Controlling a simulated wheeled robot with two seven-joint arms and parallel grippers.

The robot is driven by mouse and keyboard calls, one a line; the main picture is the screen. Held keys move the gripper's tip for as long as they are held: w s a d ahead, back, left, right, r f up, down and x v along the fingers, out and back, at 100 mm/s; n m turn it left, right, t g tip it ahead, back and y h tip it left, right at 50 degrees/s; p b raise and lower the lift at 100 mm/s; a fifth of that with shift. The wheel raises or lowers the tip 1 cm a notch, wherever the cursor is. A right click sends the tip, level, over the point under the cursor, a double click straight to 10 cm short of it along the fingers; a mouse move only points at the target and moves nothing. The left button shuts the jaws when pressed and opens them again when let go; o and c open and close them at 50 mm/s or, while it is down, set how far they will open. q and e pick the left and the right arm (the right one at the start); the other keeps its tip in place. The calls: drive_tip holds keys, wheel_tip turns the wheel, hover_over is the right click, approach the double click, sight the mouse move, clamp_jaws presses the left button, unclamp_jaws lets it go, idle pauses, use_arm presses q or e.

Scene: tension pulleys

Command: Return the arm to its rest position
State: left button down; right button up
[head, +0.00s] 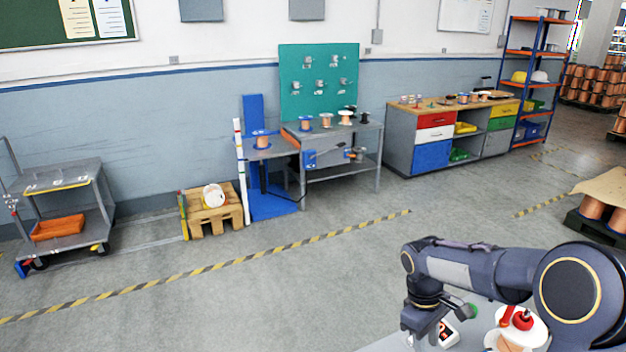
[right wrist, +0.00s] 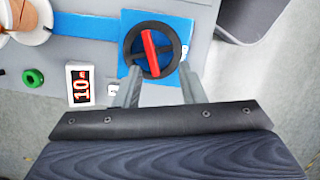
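My right arm comes in from the right in the head view and bends down over a grey machine top (head: 385,345). Its gripper (head: 427,338) is at the lower edge, near a small display. In the right wrist view the right gripper (right wrist: 160,73) has its two fingers apart with nothing between them. Just beyond the fingertips is a black round dial with a red bar (right wrist: 151,50) on a blue plate (right wrist: 190,25). I cannot tell whether the fingers touch the dial. My left gripper is not in view.
Farther off stand a cart (head: 65,185), a workbench (head: 350,135) and a drawer cabinet (head: 398,135). The floor between is clear.

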drive_tip(key=s+a+r+m+t+y, duration=0.1)
drive_tip(key=s+r+m+t+y, duration=0.25)
drive_tip(key=s+r, duration=0.65)
drive_tip(key=s+a+m+t+y, duration=0.1)
drive_tip(key=s+a+m+t, duration=0.1)
drive_tip(key=s, duration=0.4)
drive_tip(key=s+a+m+t+y, duration=0.1)
drive_tip(key=s+a+m+t, duration=0.1)
drive_tip(key=s, duration=0.4)
drive_tip(key=shift+a+m, duration=0.2)
drive_tip(key=shift+m, duration=0.55)
